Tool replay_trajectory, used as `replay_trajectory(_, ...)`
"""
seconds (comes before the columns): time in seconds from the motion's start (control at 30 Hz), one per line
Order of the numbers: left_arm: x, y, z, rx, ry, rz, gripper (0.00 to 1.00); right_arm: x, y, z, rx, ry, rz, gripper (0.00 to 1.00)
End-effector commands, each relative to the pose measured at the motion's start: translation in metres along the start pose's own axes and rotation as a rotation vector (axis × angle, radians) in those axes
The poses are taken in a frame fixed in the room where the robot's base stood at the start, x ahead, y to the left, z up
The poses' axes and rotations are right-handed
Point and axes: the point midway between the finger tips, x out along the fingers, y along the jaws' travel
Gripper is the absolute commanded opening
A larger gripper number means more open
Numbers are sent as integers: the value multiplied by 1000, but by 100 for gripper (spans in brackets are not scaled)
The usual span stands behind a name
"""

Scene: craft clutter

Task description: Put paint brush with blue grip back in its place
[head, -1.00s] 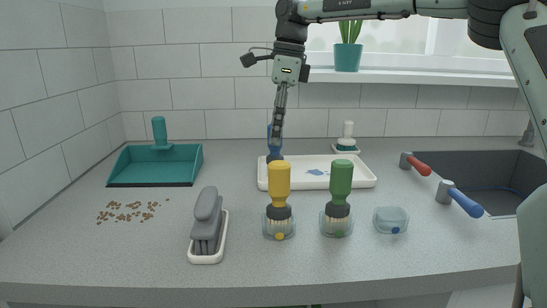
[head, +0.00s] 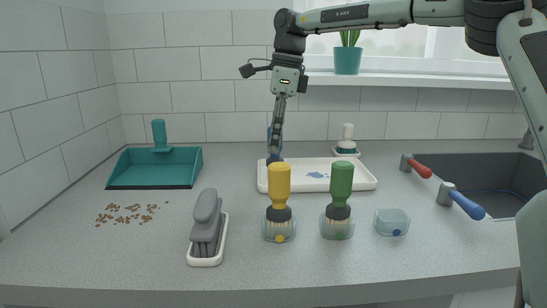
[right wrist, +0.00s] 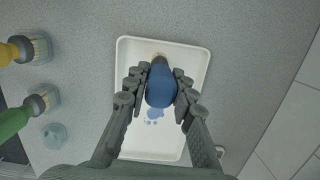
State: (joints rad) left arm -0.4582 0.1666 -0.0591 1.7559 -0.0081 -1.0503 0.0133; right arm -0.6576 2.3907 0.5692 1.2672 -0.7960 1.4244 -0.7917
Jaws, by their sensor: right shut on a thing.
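The paint brush with the blue grip (head: 273,146) is held bristles-down above the left end of the white tray (head: 330,184). In the right wrist view its blue grip (right wrist: 161,90) sits between the fingers, seen nearly end-on. My right gripper (head: 275,128) is shut on it. Whether the bristles touch the tray is hard to tell. A small clear cup (head: 392,222) with a blue dot stands empty at the front right; it also shows in the right wrist view (right wrist: 54,135). My left gripper is not in view.
A yellow brush (head: 279,185) and a green brush (head: 341,184) stand in cups beside the empty one. A teal dustpan (head: 155,167) and crumbs (head: 128,214) lie left. Red (head: 418,167) and blue (head: 466,204) handles stick out by the sink.

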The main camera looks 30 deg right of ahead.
Motion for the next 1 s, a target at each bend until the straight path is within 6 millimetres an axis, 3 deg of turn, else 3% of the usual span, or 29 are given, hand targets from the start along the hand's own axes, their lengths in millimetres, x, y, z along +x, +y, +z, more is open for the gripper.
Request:
replay_trajectory(0.23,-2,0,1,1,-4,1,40,-5,0,1,0,-1,-1,0)
replay_trajectory(0.5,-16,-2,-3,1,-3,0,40,-23,0,4,0,-1,-1,0)
replay_trajectory(1.0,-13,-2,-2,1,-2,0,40,-55,0,9,0,-1,-2,0)
